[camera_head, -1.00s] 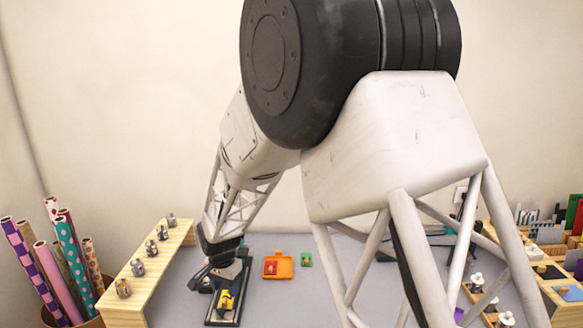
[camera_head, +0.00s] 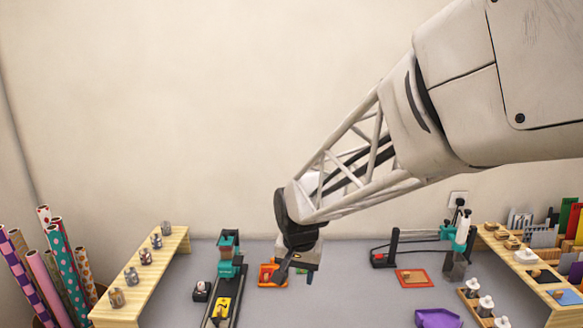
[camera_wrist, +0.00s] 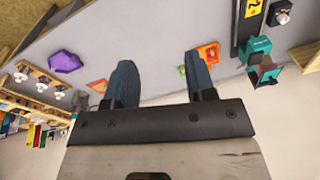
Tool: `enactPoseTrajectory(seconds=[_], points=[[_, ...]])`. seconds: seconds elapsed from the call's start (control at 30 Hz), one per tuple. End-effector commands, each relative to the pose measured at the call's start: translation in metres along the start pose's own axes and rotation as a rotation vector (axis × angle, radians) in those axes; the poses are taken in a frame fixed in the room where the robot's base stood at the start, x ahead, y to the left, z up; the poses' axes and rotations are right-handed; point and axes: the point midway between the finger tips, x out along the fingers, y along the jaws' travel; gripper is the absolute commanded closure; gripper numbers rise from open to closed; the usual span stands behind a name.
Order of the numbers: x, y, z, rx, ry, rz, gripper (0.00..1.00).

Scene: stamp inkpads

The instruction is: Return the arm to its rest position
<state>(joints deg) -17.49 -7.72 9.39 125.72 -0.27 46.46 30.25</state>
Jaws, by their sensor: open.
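The teal press also shows in the wrist view (camera_wrist: 259,50).
A wooden shelf with several stamps (camera_head: 145,275) stands at the left, beside patterned rolls (camera_head: 62,265). An orange-red pad (camera_head: 412,278), a purple tray (camera_head: 438,318) and a stand with a teal arm (camera_head: 420,236) are at the right. Grey table is clear between.

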Motion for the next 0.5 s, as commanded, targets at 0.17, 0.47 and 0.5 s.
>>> enactPoseTrajectory(seconds=[0.17, 0.47, 0.5], points=[[-0.025, 0.039, 0.019, -0.026, 0.02, -0.004, 0.5], [-0.055, 0.098, 0.058, -0.073, 0.051, -0.004, 0.5], [-0.059, 0.105, 0.064, -0.079, 0.057, -0.004, 0.5]])
